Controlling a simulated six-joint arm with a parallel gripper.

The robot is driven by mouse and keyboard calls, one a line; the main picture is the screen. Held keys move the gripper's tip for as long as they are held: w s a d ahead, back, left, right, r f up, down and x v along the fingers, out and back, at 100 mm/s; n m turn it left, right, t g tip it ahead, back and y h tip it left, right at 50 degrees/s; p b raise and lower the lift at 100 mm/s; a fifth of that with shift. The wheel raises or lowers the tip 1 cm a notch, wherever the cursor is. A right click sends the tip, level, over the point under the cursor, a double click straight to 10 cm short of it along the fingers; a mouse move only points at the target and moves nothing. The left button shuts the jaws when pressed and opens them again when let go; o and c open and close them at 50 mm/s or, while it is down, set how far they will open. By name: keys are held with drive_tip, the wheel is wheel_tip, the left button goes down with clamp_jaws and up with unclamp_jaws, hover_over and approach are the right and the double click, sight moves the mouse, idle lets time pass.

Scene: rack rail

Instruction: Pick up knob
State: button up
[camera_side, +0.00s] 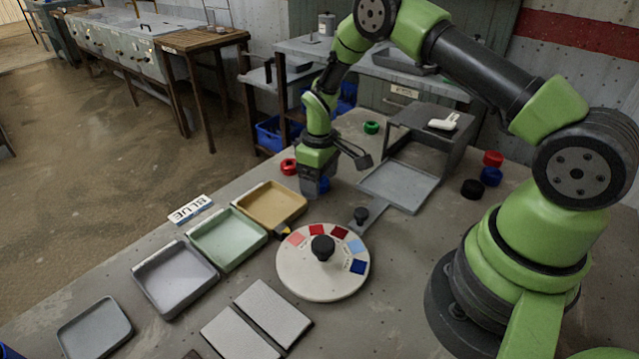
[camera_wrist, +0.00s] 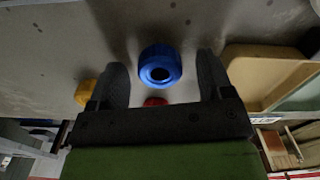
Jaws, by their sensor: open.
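A round blue knob (camera_wrist: 160,66) with a dark centre hole lies on the bench. In the side view the blue knob (camera_side: 323,184) is partly hidden behind my gripper (camera_side: 316,190), which points down close to it. In the wrist view the blue knob sits between the two dark fingers of my gripper (camera_wrist: 162,72), nearer the far ends. My gripper is open, with a gap on both sides of the knob. I cannot tell how high the fingertips are above the bench.
A red knob (camera_side: 289,166) and a green knob (camera_side: 371,127) lie nearby. A white dial (camera_side: 300,285) with a black knob (camera_side: 323,248) stands in front. Tan (camera_side: 296,190), green (camera_side: 228,240) and grey (camera_side: 176,279) trays line the left. A grey box (camera_side: 440,140) stands behind right.

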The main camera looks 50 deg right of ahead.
drive_tip(key=c, duration=1)
